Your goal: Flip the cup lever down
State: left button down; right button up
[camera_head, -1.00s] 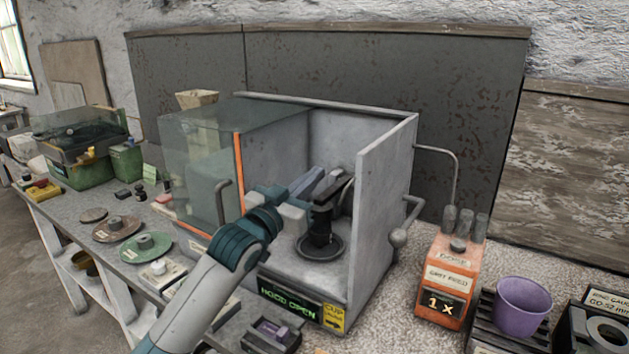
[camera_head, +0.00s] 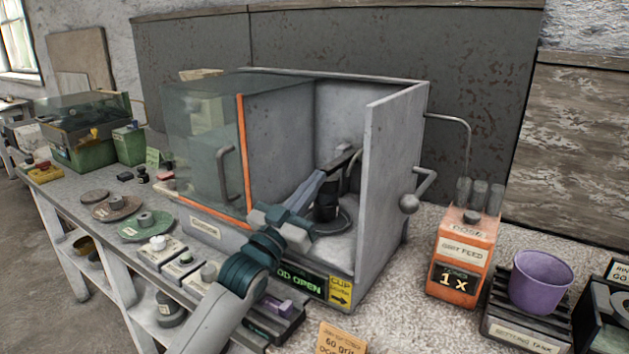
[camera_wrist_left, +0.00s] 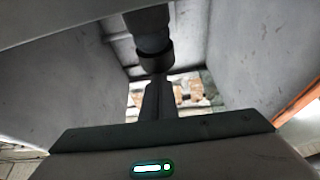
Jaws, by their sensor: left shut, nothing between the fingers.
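The grey hood box (camera_head: 396,165) stands open on the bench, its glass door slid left. My left gripper (camera_head: 320,180) reaches into the box from the front and is shut and empty. A dark upright cup-like part (camera_head: 327,203) stands just beyond the fingers. In the left wrist view the shut fingers (camera_wrist_left: 158,85) point at a dark cylinder (camera_wrist_left: 152,45); I cannot tell whether they touch.
An orange grit feed box (camera_head: 462,255) and a purple cup (camera_head: 540,282) stand right of the hood. Grinding discs (camera_head: 145,225) and small labelled blocks lie to the left. The box's right wall stands between my left gripper and the ball lever.

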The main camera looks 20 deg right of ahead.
pick_arm(q)
jog(key=shift+f, duration=0.75)
pick_arm(e)
jog(key=shift+w+r, duration=0.15)
jog(key=shift+r, duration=0.4)
pick_arm(q)
jog(key=shift+f, duration=0.25)
pick_arm(e)
jog(key=shift+a, duration=0.1)
pick_arm(q)
jog(key=shift+s+f, duration=0.1)
jog(key=shift+s+a+f+b, duration=0.3)
jog(key=shift+s+a, duration=0.05)
jog(key=shift+a, duration=0.05)
jog(key=s+a, duration=0.2)
jog(key=a, duration=0.1)
jog(key=shift+s+a+f, duration=0.2)
jog(key=shift+s+f, duration=0.1)
jog(key=shift+s, duration=0.1)
jog(key=shift+s+a+f+b, duration=0.1)
jog(key=shift+s+a+b, duration=0.2)
jog(key=shift+s+a, duration=0.15)
jog(key=shift+a, duration=0.15)
jog(key=shift+s, duration=0.1)
pick_arm(e)
notch_tip(320, 180, up, 2)
jog(key=shift+w+r, duration=0.1)
jog(key=shift+r, duration=0.15)
